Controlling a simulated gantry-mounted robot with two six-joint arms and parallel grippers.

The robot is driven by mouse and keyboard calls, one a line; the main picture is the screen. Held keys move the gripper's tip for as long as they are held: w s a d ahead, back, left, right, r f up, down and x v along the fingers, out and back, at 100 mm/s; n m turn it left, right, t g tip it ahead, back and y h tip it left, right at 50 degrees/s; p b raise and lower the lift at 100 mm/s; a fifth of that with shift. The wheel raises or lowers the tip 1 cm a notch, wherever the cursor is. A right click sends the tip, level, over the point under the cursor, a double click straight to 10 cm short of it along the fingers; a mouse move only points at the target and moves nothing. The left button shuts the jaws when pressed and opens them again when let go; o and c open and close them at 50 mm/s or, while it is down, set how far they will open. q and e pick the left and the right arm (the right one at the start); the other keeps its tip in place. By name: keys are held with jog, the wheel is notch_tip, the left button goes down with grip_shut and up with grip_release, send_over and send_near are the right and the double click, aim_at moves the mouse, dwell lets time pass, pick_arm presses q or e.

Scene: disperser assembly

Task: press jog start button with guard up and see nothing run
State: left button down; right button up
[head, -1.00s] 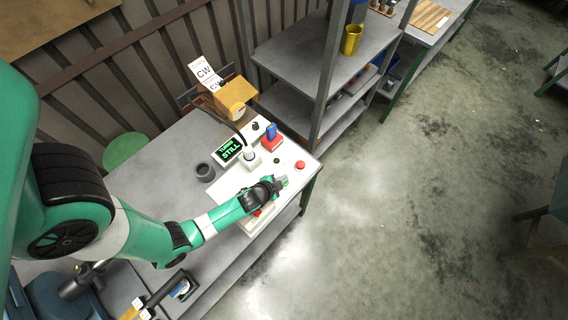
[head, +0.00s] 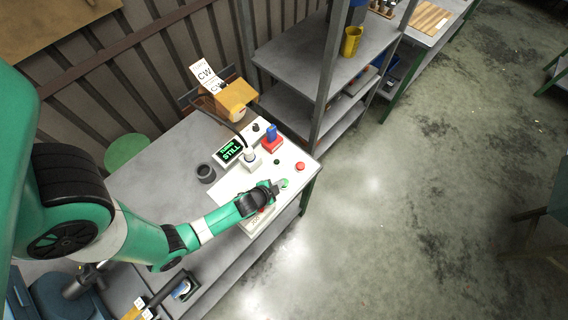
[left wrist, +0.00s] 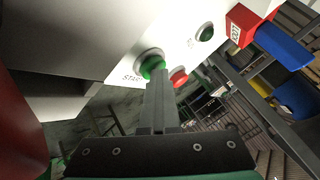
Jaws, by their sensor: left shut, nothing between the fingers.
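A green button (head: 284,183) sits on the white control panel (head: 232,184). In the left wrist view the green button (left wrist: 151,64) has a metal ring and lettering beside it that reads like START. My left gripper (head: 275,189) is shut and empty, just left of this button. In the left wrist view its fingertips (left wrist: 158,76) overlap the button's lower edge; I cannot tell whether they touch it. The display (head: 229,150) reads STILL in green. I cannot make out the guard clearly. My right gripper is not in view.
A red button (head: 299,166), a dark green round part (head: 277,161) and a red block with a blue handle (head: 271,134) are near the green button. A yellow-orange box (head: 236,96) and CW cards (head: 204,74) stand behind. A dark cup-like ring (head: 205,173) is left of the panel.

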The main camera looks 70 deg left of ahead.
pick_arm(q)
jog(key=shift+d+r, duration=0.1)
jog(key=shift+r, duration=0.2)
jog(key=shift+r+p, duration=0.25)
jog(key=shift+p, duration=0.05)
notch_tip(320, 180, up, 5)
jog(key=p, duration=0.4)
jog(key=shift+f, duration=0.2)
dwell(0.3)
